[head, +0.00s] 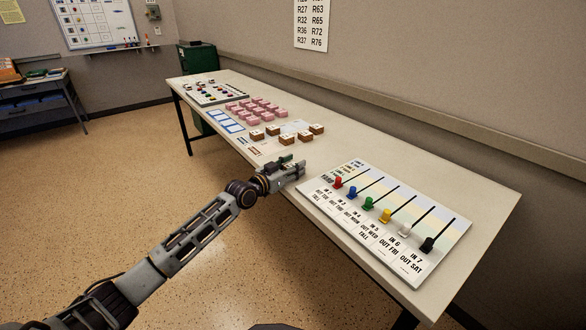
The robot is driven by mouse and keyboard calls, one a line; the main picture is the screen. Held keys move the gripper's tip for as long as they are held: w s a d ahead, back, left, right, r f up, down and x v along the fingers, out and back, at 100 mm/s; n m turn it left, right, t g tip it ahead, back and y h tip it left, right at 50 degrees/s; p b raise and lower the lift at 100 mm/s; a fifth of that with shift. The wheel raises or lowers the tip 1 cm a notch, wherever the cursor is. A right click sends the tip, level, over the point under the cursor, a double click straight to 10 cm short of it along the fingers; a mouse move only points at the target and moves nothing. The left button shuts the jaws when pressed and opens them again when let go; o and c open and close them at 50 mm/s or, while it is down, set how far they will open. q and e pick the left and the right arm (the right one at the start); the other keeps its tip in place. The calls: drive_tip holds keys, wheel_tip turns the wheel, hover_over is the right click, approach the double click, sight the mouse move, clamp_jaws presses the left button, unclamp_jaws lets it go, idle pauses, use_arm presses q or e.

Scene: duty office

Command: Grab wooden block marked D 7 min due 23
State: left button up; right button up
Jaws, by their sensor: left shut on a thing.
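Several small brown wooden blocks with white tops stand in a loose group on the long table, among them a left one (257,135), a back one (273,130), a front one (286,139), one beside it (304,138) and a right one (316,129). Their markings are too small to read, so I cannot tell which is D. My left gripper (297,168) is at the table's front edge, just in front of these blocks. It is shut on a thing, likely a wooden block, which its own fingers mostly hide. My right gripper is not in view.
A white board with coloured sliders (385,222) lies right of my gripper. Pink blocks (257,107), blue-framed cards (225,121) and a board of small pieces (217,93) lie farther left on the long table (440,185). The table's back strip is clear.

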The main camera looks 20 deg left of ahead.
sight(293, 165)
use_arm(q)
drive_tip(key=shift+r, duration=0.15)
drive_tip(key=shift+r, duration=0.5)
wheel_tip(293, 165, up, 8)
drive_tip(key=shift+f+p, duration=0.1)
drive_tip(key=shift+p, duration=1.15)
drive_tip(key=shift+r, duration=0.5)
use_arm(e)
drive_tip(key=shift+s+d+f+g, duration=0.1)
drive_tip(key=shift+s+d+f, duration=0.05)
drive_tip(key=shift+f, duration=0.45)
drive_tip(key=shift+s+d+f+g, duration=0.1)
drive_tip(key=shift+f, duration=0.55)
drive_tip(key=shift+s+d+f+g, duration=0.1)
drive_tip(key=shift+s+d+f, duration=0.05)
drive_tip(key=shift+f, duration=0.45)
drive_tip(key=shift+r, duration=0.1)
use_arm(q)
drive_tip(key=shift+s+a+f, duration=0.1)
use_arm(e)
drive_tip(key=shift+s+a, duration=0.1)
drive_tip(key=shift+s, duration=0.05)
